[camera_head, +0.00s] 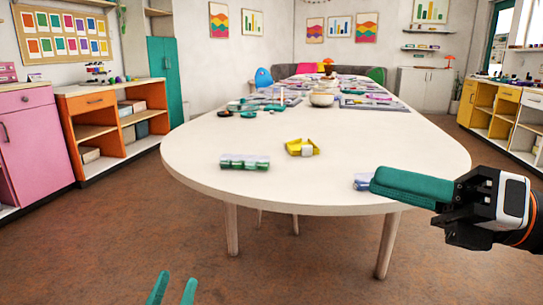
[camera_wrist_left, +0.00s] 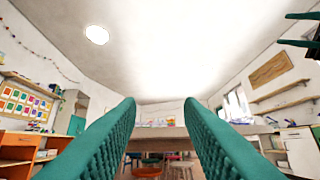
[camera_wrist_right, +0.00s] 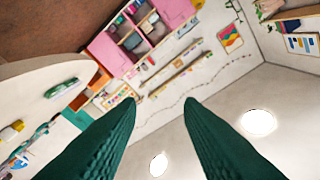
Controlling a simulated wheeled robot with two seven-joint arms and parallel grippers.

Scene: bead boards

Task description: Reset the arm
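My left gripper (camera_head: 173,286) shows only its two teal fingertips at the bottom of the head view, over the floor in front of the table. In the left wrist view its fingers (camera_wrist_left: 160,105) stand apart with nothing between them. My right gripper (camera_head: 378,181) reaches in from the right, its teal fingers pointing left over the table's near right edge. In the right wrist view its fingers (camera_wrist_right: 160,102) are spread and empty.
The white table (camera_head: 310,140) carries a clear case with green contents (camera_head: 245,162), a yellow box (camera_head: 301,147) and a bluish clear item (camera_head: 362,182), partly hidden by my right gripper. Bowls and boards crowd the far end. Orange shelves (camera_head: 88,101) stand left.

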